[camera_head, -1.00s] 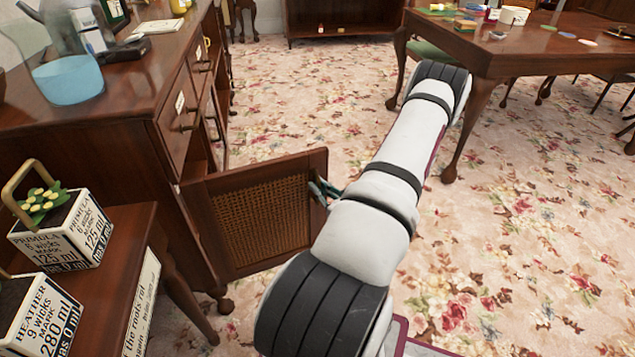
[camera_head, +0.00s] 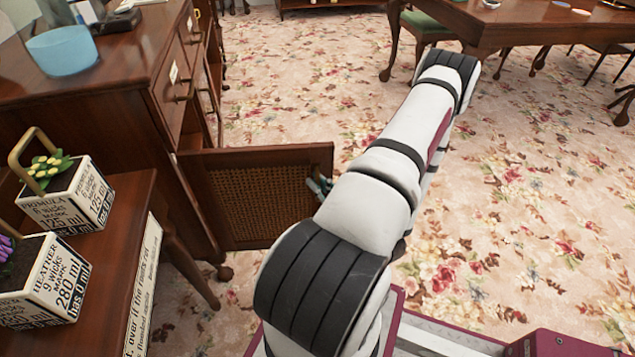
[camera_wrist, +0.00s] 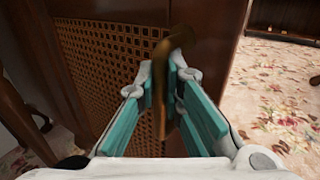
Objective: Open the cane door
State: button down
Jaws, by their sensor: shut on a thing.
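The cane door (camera_head: 262,203) is a dark wooden frame with a woven cane panel. It stands swung out from the dark wooden cabinet (camera_head: 133,120), hinged at its left edge. In the wrist view the cane door (camera_wrist: 98,70) fills the left and middle, with a brass handle (camera_wrist: 165,55) on its frame. My gripper (camera_wrist: 170,100), with teal finger pads, is shut on this handle. In the head view my gripper (camera_head: 322,187) shows only in part at the door's right edge, mostly hidden behind my arm.
A small wooden table at lower left carries two plant boxes, a primula (camera_head: 70,197) and a heather (camera_head: 45,280). A blue bowl (camera_head: 62,50) stands on the cabinet. A wooden table (camera_head: 520,25) is at upper right. The flowered carpet (camera_head: 520,200) is clear.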

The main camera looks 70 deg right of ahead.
jog(key=shift+s+d, duration=0.1)
jog(key=shift+s, duration=0.05)
jog(key=c, duration=1.7)
grip_release()
jog(key=v, duration=1.2)
